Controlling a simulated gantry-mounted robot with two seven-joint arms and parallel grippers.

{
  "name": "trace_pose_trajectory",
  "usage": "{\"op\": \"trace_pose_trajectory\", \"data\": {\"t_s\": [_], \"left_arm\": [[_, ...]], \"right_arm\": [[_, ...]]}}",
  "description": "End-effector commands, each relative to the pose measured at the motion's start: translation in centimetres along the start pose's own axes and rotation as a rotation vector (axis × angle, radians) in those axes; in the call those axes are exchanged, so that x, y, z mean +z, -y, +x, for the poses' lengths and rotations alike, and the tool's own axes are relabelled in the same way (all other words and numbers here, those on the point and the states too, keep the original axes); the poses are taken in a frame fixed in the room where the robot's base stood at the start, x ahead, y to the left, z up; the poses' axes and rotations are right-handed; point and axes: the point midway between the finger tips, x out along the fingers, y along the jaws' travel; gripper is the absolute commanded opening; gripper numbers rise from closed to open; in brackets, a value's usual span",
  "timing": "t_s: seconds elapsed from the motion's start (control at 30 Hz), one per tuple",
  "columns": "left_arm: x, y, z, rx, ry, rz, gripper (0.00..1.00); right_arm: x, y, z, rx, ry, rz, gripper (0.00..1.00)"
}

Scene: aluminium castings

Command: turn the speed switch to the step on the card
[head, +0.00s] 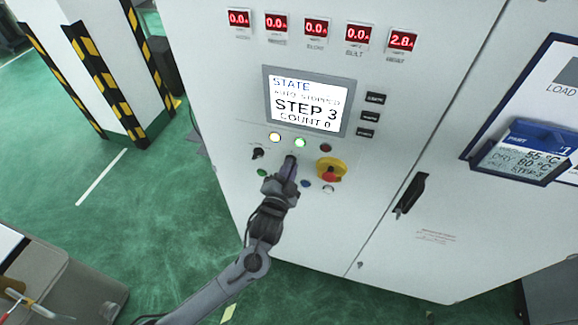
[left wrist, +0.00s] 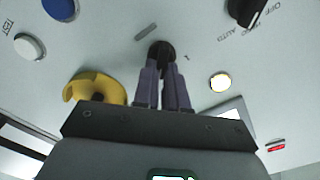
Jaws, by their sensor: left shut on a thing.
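The grey-white cabinet's display (head: 305,103) reads "STATE", "AUTO STOPPED", "STEP 3" and "COUNT 0". The card (head: 525,148) in a dark holder at the right shows "55 °C", "DRY 80 °C" and, small and blurred, what looks like "STEP 3". My left gripper (head: 288,168) reaches the control panel below the display. In the left wrist view its two fingers are shut on the black knob of the speed switch (left wrist: 161,50). The fingers hide part of the knob, and I cannot read its pointer position. My right gripper is in neither view.
A yellow and red emergency stop (head: 331,170) sits just right of my gripper. A black selector (head: 258,153) is to its left, with lit buttons (head: 299,142) above. A black door handle (head: 410,194) is further right. Green floor lies open at the left.

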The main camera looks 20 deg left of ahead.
Motion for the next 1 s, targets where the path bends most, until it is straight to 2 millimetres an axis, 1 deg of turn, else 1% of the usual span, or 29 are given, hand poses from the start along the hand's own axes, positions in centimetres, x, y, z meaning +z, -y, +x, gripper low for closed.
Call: {"op": "trace_pose_trajectory", "data": {"t_s": [0.33, 0.37, 0.5, 0.53, 0.83, 0.93, 1.0], "left_arm": [[0.1, -0.1, 0.0, 0.001, 0.000, 0.005, 0.00], [0.1, -0.1, 0.0, 0.001, 0.000, 0.004, 0.13], [0.0, -0.1, 0.0, 0.001, 0.000, 0.004, 0.35], [0.0, 0.0, 0.0, 0.001, 0.000, 0.004, 0.37], [0.0, -0.1, -0.1, 0.000, 0.000, 0.003, 0.37], [0.1, -0.1, -0.6, 0.001, 0.000, 0.003, 0.37], [0.1, -0.1, -1.4, 0.001, -0.001, 0.003, 0.37]], "right_arm": [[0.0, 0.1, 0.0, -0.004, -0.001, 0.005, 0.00], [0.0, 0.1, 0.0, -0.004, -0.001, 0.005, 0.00], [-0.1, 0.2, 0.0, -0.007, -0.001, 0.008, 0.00], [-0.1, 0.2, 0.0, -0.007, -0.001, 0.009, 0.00], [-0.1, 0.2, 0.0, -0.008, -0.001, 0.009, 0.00], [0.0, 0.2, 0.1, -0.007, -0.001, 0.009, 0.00], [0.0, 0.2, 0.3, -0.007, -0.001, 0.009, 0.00]]}}
